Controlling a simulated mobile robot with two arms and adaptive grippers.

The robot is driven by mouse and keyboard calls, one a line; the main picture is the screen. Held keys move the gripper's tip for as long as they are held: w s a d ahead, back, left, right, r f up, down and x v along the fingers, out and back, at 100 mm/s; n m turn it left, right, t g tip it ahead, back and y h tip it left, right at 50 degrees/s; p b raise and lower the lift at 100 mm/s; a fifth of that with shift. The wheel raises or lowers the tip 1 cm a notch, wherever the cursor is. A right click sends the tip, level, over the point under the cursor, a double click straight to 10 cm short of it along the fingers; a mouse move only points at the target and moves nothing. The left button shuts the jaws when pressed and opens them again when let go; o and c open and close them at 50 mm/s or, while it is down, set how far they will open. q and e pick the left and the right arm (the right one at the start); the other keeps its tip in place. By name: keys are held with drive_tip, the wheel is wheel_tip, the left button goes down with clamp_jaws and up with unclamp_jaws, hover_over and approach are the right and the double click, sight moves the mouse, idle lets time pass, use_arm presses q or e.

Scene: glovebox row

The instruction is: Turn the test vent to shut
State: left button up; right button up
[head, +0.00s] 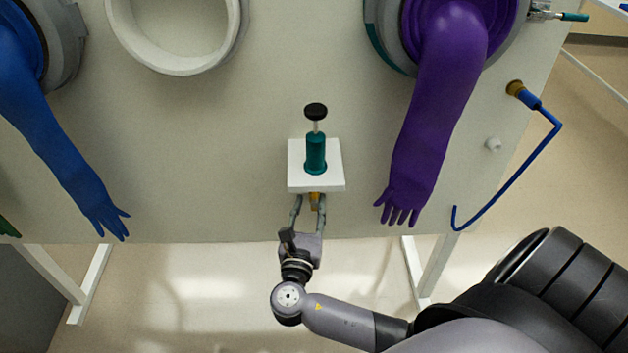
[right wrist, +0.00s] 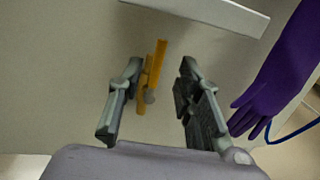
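My right gripper (head: 310,198) is open below the bracket. In the right wrist view its fingers (right wrist: 161,70) lie on either side of the lever, which is closer to the left finger. I cannot tell whether that finger touches it. My left gripper is not in view.
The white bracket (head: 299,181) carries a teal cylinder (head: 315,152) with a black knob, right above my gripper. A purple glove (head: 437,110) hangs to the right, a blue glove (head: 60,150) to the left. A blue bent tube (head: 511,184) hangs at the panel's right edge.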

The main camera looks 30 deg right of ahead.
drive_tip(key=x, duration=0.8)
clamp_jaws()
idle(0.7)
